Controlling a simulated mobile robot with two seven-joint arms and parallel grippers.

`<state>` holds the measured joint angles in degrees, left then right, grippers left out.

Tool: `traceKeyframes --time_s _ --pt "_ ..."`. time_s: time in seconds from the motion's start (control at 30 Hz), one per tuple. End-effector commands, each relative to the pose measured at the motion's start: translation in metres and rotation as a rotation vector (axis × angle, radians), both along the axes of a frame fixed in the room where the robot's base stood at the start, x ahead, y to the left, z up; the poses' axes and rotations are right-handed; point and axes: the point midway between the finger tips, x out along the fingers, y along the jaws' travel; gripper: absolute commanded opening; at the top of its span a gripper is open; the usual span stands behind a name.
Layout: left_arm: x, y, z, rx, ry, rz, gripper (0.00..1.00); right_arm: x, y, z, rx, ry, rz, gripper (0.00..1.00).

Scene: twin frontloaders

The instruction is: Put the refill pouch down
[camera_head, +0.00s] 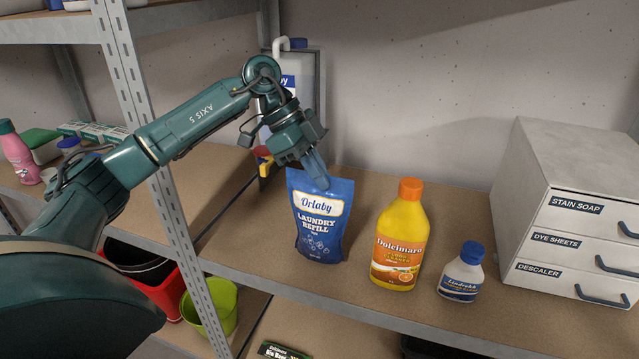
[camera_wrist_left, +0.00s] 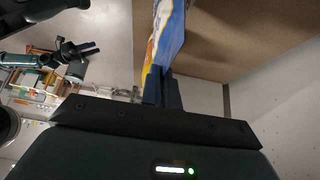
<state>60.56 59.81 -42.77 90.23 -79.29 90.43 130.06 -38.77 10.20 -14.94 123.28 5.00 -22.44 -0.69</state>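The refill pouch (camera_head: 320,222) is blue with a white "Orlaby Laundry Refill" label and stands upright over the shelf board. I cannot tell whether its bottom touches the board. My left gripper (camera_head: 317,176) is shut on its top edge, coming from above and behind. In the left wrist view the fingers (camera_wrist_left: 162,88) pinch the pouch (camera_wrist_left: 168,35), seen edge-on. My right gripper (camera_wrist_left: 92,48) shows small in the left wrist view, away from the pouch, with its fingers apart; it is outside the head view.
A yellow Dolcimara bottle (camera_head: 400,240) and a small white bottle (camera_head: 462,274) stand right of the pouch. A white drawer unit (camera_head: 565,215) is at the far right. A white jug (camera_head: 300,75) stands behind my left gripper. A metal upright (camera_head: 150,130) is left.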

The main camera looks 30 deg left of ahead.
Motion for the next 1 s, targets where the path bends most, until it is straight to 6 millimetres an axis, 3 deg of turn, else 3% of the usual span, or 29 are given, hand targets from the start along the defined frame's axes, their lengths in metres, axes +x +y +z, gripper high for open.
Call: traceKeyframes --time_s 0.13,0.43,0.7,1.0 --pt "0.0 0.0 -0.017 -0.003 -0.002 0.0 0.0 0.0 0.0 -0.001 0.002 0.001 -0.001 0.36" --pt "0.0 0.0 -0.019 -0.002 -0.003 -0.001 0.0 0.001 0.0 0.0 0.006 0.0 -0.006 0.36" --pt "0.0 0.0 -0.02 0.0 0.0 -0.001 0.24 0.001 0.0 0.001 0.007 -0.001 -0.006 0.36" --pt "0.0 0.001 -0.018 0.0 -0.001 -0.001 0.24 0.001 0.0 0.001 0.007 -0.001 -0.005 0.36"
